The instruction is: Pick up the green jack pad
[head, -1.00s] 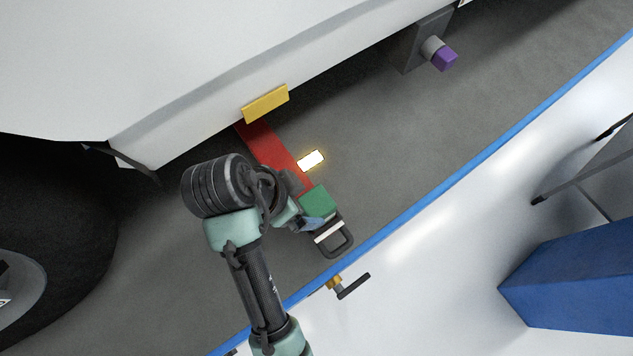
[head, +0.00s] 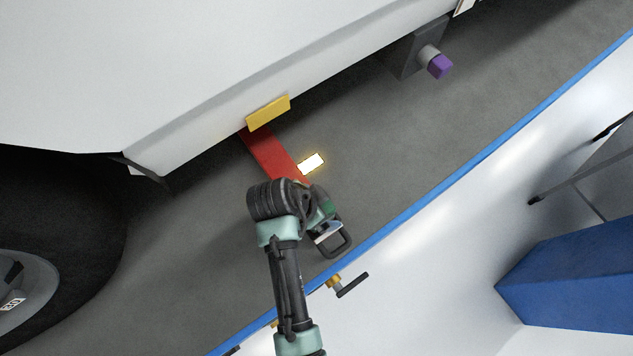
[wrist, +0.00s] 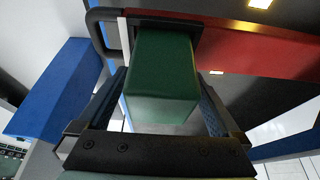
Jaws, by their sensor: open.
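The green jack pad (wrist: 163,75) is a green block in the wrist view, lying between the two fingers of my gripper (wrist: 165,105). The jaws are open, with one finger on each side of the block. I cannot tell whether either finger touches it. In the head view only a small green part of the pad (head: 329,207) shows, because my arm and gripper (head: 320,214) cover most of it. A dark loop handle (head: 338,244) with a white strip is at the pad's lower right end.
A red bar (head: 268,154) runs from a yellow plate (head: 268,113) on the white vehicle side towards the pad. A glowing white rectangle (head: 311,163) is beside it. A blue edge strip (head: 440,190) borders the grey floor. A purple-capped fitting (head: 440,66) is at the upper right.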

